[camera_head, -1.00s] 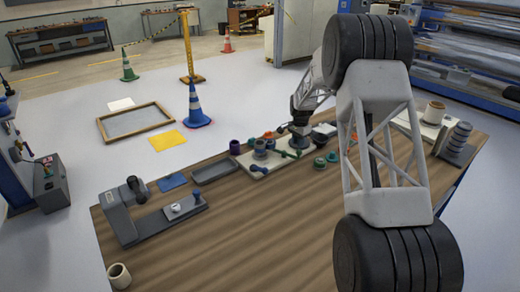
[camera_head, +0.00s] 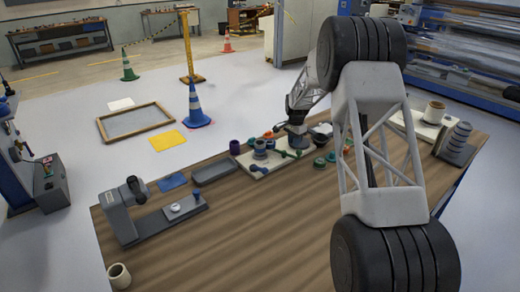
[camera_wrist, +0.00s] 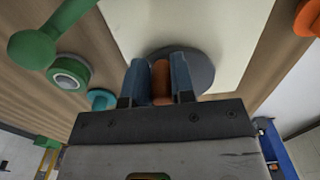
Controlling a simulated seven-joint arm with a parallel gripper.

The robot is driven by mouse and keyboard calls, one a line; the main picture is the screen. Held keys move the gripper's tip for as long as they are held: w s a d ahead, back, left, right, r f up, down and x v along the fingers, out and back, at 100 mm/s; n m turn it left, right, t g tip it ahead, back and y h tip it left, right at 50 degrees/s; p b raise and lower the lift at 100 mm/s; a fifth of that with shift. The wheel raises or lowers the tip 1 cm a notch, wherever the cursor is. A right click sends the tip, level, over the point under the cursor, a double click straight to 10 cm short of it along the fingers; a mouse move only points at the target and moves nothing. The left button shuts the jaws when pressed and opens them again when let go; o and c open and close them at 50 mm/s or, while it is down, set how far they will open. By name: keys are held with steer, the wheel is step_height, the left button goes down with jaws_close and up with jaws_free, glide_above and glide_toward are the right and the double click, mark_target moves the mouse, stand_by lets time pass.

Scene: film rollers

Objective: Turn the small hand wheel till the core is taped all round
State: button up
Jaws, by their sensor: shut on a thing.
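My gripper (camera_wrist: 161,68) has its two blue fingers shut on an orange upright peg (camera_wrist: 161,85). The peg stands by a round grey disc (camera_wrist: 203,66), which looks like the small hand wheel, on a cream board (camera_wrist: 240,25). The fingers and the gripper body hide part of the disc. In the head view my gripper (camera_head: 297,139) is low over the right part of the cream board (camera_head: 256,172), and the peg is hidden there. I cannot tell which piece is the core or how much tape is on it.
A green dumbbell-shaped piece (camera_wrist: 35,48), a green ring (camera_wrist: 70,71) and a teal ring (camera_wrist: 101,99) lie left of my fingers. An orange piece (camera_wrist: 307,18) is at the right. A grey stand (camera_head: 118,215) and a beige sleeve (camera_head: 119,276) are at the table's left. The table's middle is clear.

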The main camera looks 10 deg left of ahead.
steer(key=shift+w+a+r, duration=0.1)
steer(key=shift+w+a, duration=0.1)
steer(key=shift+a, duration=0.2)
steer(key=shift+w+a, duration=0.5)
steer(key=shift+w, duration=0.2)
steer(key=shift+r, duration=0.1)
steer(key=o, duration=1.6)
